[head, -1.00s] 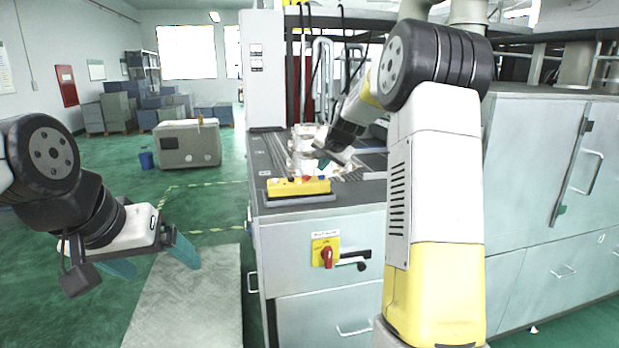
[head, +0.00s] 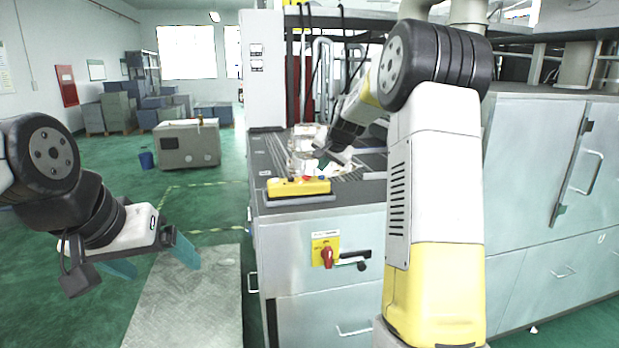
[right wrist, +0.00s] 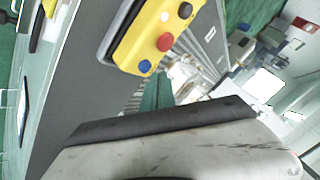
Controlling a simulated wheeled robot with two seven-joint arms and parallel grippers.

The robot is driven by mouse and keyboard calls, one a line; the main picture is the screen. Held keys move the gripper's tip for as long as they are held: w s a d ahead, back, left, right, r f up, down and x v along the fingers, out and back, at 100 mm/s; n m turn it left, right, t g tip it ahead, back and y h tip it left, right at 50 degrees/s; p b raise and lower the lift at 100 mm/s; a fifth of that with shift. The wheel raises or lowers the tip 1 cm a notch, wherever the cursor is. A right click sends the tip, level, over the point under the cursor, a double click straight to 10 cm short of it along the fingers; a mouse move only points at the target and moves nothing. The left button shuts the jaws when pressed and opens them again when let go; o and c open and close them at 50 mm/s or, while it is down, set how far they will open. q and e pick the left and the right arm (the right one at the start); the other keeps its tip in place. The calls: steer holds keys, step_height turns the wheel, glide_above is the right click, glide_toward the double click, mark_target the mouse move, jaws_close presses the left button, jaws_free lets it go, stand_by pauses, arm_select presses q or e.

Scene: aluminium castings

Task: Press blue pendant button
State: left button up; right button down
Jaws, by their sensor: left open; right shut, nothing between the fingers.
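The yellow pendant (head: 290,188) lies on the grey bench top near its front edge. In the right wrist view, the pendant (right wrist: 138,42) carries a blue button (right wrist: 145,66) at its near end, then a red button (right wrist: 165,42) and a black one (right wrist: 185,10). My right gripper (head: 323,162) is shut and empty, its teal fingertips just above and behind the pendant's right end. In the right wrist view the fingertips (right wrist: 157,92) show close beside the blue button; I cannot tell the exact gap. My left gripper (head: 146,266) is open and empty, over the floor at left.
Shiny metal castings (head: 303,143) sit on the bench behind the pendant. A red rotary switch (head: 327,256) on a yellow plate and a black handle (head: 356,260) stick out from the bench front. Open green floor lies to the left.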

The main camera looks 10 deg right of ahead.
mark_target(322, 179)
steer(key=shift+f, duration=0.15)
stand_by(0.6)
steer(key=shift+f, duration=0.3)
steer(key=shift+f, duration=0.45)
stand_by(0.8)
steer(key=shift+r, duration=0.9)
steer(key=shift+r, duration=2.55)
